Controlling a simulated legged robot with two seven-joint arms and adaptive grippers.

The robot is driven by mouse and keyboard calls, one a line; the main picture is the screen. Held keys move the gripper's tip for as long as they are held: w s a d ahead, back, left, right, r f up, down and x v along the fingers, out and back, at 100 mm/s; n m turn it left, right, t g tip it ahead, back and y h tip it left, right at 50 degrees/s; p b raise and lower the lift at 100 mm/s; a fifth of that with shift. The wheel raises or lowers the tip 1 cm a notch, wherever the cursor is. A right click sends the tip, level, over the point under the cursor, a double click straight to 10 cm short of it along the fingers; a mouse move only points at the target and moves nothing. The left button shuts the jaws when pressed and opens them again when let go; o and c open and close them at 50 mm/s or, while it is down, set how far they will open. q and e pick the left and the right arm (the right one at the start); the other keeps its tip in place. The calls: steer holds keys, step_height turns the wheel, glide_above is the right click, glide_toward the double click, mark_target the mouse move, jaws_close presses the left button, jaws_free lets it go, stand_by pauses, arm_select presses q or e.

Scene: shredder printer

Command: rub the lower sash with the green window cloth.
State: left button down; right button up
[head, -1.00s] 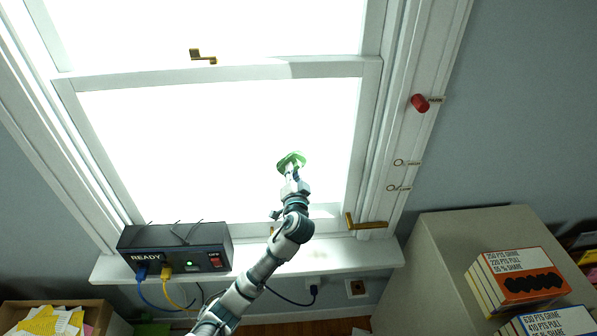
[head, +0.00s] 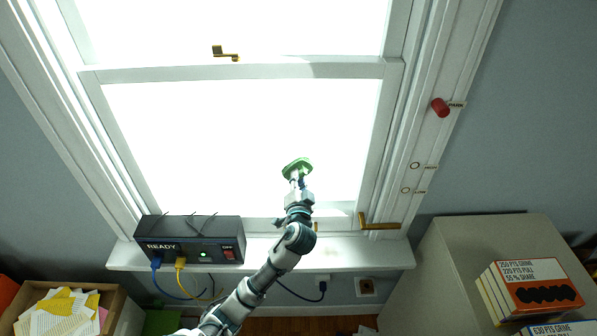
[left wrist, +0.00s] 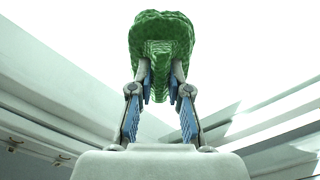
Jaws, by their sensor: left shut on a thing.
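My left gripper (head: 297,184) is shut on the green window cloth (head: 297,167), with the cloth bunched at its fingertips. In the left wrist view the cloth (left wrist: 160,38) sits between and above the two fingers. The lower sash (head: 240,72) is a white frame around a bright, washed-out pane. The cloth is in front of the pane's lower right part; whether it touches the glass cannot be told. My right gripper is not in view.
A brass latch (head: 379,222) is at the sash's lower right. A red knob (head: 440,107) is on the right frame. A grey cabinet (head: 455,250) holds boxes (head: 535,287). A paper-filled carton (head: 117,305) is lower left.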

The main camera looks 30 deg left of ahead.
arm_select(q)
steer(key=shift+v, duration=1.2)
steer(key=shift+w+d, duration=0.1)
steer(key=shift+w, duration=0.05)
steer(key=p+v, duration=0.1)
steer(key=v, duration=0.2)
